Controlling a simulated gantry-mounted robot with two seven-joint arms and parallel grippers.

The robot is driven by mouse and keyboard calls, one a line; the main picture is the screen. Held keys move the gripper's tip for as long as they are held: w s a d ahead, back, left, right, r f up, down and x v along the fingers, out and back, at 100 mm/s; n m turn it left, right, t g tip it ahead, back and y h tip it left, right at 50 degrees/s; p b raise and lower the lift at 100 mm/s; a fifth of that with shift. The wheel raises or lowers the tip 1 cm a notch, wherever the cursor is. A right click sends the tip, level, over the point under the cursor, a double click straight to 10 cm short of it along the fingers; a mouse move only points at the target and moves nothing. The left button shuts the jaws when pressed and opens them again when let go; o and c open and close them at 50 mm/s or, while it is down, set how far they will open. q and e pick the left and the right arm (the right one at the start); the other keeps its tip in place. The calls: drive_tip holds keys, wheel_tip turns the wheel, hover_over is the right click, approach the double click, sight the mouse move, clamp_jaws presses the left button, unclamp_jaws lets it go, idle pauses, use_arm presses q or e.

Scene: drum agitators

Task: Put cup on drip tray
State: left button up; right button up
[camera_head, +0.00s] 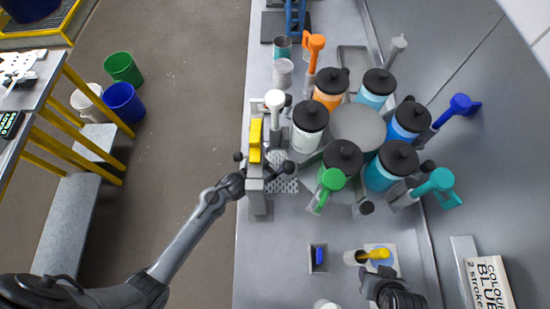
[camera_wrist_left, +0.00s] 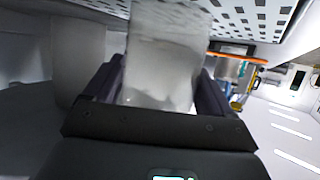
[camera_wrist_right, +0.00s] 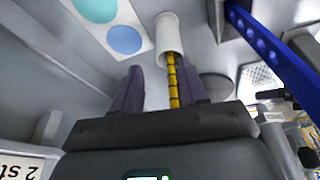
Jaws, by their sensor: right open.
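My left gripper (camera_head: 262,173) is at the front left of the machine, beside the perforated drip tray (camera_head: 287,185). In the left wrist view, a whitish cup (camera_wrist_left: 162,60) stands between the fingers of the left gripper (camera_wrist_left: 160,95), which look closed on its sides. The perforated tray (camera_wrist_left: 255,12) shows at the top of that view, close to the cup; whether they touch is unclear. The cup is not clearly visible in the head view. My right gripper (camera_head: 385,285) is open and empty near the front right. In its wrist view the gripper (camera_wrist_right: 160,90) faces a yellow-handled tool (camera_wrist_right: 173,80).
Several black-lidded canisters with coloured handles ring a round grey hub (camera_head: 357,127). A grey post with a yellow part (camera_head: 256,140) stands beside the tray. The yellow tool sits in a white holder (camera_head: 352,257), near a small blue item (camera_head: 319,256). The counter's front left is bare.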

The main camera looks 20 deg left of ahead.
use_arm(q)
drive_tip(key=shift+o, duration=1.1)
drive_tip(key=shift+r, duration=0.1)
drive_tip(key=shift+r, duration=0.1)
drive_tip(key=v, duration=0.7)
drive_tip(key=shift+s+r, duration=0.1)
drive_tip(key=shift+s, duration=0.1)
